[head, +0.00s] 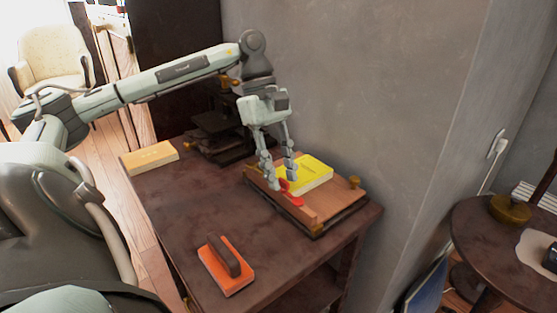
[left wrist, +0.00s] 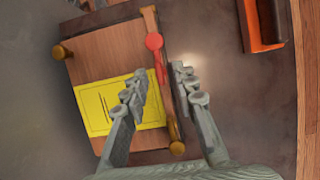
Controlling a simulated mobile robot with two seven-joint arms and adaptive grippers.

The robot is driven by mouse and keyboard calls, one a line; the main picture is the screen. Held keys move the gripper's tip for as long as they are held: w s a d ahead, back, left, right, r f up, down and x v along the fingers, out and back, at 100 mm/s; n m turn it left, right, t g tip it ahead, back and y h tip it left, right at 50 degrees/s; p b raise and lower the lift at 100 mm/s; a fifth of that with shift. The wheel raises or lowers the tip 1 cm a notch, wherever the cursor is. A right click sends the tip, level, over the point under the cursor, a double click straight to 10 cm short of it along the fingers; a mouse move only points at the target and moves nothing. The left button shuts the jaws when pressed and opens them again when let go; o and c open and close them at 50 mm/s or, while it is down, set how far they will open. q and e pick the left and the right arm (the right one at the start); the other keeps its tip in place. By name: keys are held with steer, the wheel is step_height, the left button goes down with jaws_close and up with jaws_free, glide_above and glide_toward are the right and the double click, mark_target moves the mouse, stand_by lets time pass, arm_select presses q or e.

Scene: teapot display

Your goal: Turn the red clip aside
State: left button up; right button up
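The red clip (head: 291,198) sits at the near edge of a wooden board (head: 335,203) that carries a yellow sheet or pad (head: 308,175). In the left wrist view the clip (left wrist: 155,42) has a round red head and a narrow stem running along the board's edge strip. My left gripper (head: 280,181) points down over the clip, its fingers apart. In the left wrist view the fingertips (left wrist: 160,75) stand on either side of the stem's lower part, with visible gaps; contact cannot be told. My right gripper is not in view.
An orange block with a dark handle (head: 226,267) lies at the table's front. A tan box (head: 149,158) lies at the left, and a dark press-like device (head: 215,132) stands behind. A grey wall (head: 350,80) rises close behind the board. The table's middle (head: 195,205) is clear.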

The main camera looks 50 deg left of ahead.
arm_select(q)
steer(key=v, duration=1.2)
steer(key=shift+f, duration=0.1)
